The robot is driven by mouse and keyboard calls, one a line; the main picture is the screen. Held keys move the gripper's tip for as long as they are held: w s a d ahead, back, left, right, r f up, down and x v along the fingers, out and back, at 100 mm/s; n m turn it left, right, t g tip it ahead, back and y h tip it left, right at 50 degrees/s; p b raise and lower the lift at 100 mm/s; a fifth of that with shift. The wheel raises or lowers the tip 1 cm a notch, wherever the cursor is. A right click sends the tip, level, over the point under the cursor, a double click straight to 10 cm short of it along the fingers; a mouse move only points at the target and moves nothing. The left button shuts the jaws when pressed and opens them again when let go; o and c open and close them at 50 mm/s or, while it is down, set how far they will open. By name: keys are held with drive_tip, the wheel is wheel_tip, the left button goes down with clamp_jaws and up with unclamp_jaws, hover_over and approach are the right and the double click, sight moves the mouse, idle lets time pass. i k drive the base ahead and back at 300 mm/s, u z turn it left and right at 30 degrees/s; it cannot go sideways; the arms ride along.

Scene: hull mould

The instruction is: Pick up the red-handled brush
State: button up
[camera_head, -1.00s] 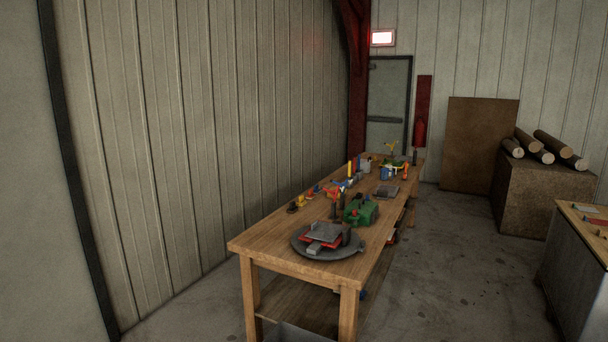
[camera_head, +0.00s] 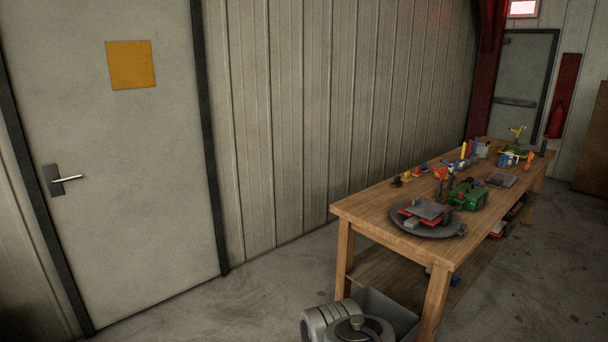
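The wooden workbench (camera_head: 375,206) stands right of centre in the head view, with many small tools and pots on its top. Several red items lie among them, but they are too small to tell which, if any, is the red-handled brush. A red upright item (camera_head: 440,174) stands near the middle of the bench, left of a green box-like tool (camera_head: 468,196). My gripper is not in view.
A round dark plate (camera_head: 432,231) carrying grey and red pieces lies on the near end. A closed door (camera_head: 120,190) is at left. Floor between them is clear.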

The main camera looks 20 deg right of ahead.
sight(470, 142)
drive_tip(key=i, duration=4.8)
drive_tip(key=z, duration=2.25)
drive_tip(key=i, duration=4)
drive_tip(key=z, duration=0.25)
drive_tip(key=i, duration=0.75)
drive_tip(key=z, duration=0.65)
